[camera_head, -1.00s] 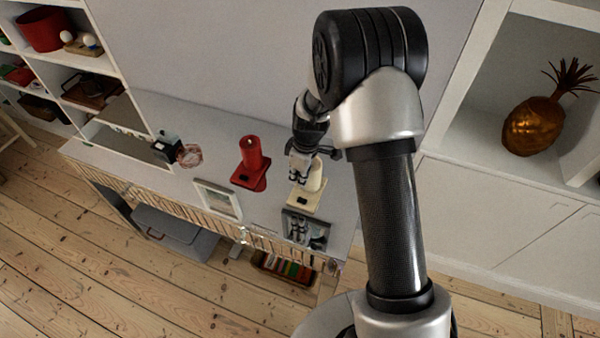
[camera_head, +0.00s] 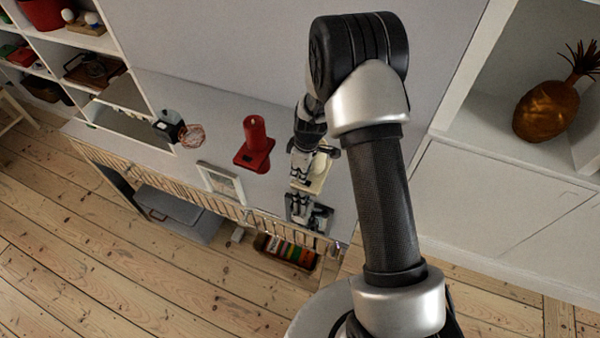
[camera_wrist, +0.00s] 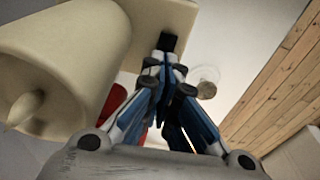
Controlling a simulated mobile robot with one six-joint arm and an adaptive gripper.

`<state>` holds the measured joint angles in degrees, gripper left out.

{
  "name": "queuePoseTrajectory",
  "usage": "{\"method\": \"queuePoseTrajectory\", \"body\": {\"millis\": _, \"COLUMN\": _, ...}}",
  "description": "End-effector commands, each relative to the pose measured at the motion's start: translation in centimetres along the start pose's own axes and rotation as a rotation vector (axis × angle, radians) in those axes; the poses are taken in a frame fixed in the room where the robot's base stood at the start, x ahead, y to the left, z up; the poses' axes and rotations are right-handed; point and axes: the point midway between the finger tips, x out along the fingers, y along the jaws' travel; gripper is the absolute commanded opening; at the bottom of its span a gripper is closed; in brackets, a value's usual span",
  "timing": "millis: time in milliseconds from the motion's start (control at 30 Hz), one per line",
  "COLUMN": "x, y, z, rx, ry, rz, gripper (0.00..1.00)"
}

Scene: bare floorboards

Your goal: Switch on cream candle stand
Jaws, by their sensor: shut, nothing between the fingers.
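The cream candle stand (camera_head: 322,168) is on the white counter, partly hidden behind my gripper (camera_head: 297,178). In the wrist view its thick cream candle (camera_wrist: 60,65) fills the left, with the pale square base (camera_wrist: 178,18) at the top. A small black switch (camera_wrist: 168,41) sits on that base. My gripper (camera_wrist: 165,62) is shut and empty, with its fingertips at or very close to the switch. I cannot tell whether they touch it. No flame or glow shows on the cream candle.
A red candle stand (camera_head: 254,146) stands to the left on the counter. A dark object (camera_head: 168,125) is farther left. Shelves with a golden pineapple (camera_head: 546,111) stand at right.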

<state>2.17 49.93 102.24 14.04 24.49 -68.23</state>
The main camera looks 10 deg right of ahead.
Motion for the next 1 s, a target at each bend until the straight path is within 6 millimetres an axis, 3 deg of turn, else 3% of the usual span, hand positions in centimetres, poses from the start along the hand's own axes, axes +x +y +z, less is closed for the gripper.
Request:
{"method": "queuePoseTrajectory", "body": {"millis": 100, "x": 0.9, "y": 0.0, "z": -0.1, "rx": -0.001, "ry": 0.0, "rz": 0.0, "gripper": 0.0}}
{"method": "queuePoseTrajectory", "body": {"millis": 1000, "x": -0.3, "y": 0.0, "z": 1.2, "rx": 0.0, "ry": -0.001, "rz": -0.001, "gripper": 0.0}}
